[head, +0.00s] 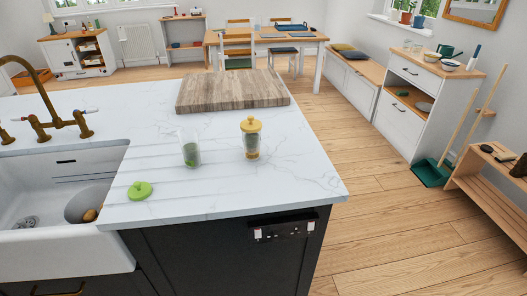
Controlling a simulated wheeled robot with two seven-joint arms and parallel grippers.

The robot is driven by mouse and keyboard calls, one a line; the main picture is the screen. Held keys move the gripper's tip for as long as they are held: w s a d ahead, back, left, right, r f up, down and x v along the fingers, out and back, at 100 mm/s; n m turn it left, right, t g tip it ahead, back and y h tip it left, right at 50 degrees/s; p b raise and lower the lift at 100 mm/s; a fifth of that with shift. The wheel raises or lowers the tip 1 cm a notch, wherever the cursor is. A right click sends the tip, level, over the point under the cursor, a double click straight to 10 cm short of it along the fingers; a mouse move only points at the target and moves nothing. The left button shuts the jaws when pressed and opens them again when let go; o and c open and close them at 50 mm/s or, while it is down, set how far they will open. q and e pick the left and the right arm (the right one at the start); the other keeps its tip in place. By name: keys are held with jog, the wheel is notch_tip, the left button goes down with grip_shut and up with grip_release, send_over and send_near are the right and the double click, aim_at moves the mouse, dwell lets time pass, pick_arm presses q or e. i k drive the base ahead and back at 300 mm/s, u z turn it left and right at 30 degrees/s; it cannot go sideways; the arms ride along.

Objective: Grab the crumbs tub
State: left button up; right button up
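Two clear tubs stand upright on the white marbled counter (305,185). One tub (252,147) has a yellow lid with a knob and some brown and green contents low inside. The other tub (190,151) is open at the top and holds something green. A green lid (140,190) lies on the counter near the sink. No label is readable, so I cannot tell which tub is the crumbs tub. Neither of my grippers is in view.
A wooden board (232,89) lies behind the tubs. A sink (60,185) with a brass tap (55,122) is at the left, a bowl inside. A dark panel with a small rack (283,229) is below the counter's front edge. The counter right of the yellow-lidded tub is clear.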

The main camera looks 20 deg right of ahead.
aim_at(251, 142)
jog(key=z, duration=1.2)
jog(key=i, duration=0.65)
jog(key=u, duration=0.55)
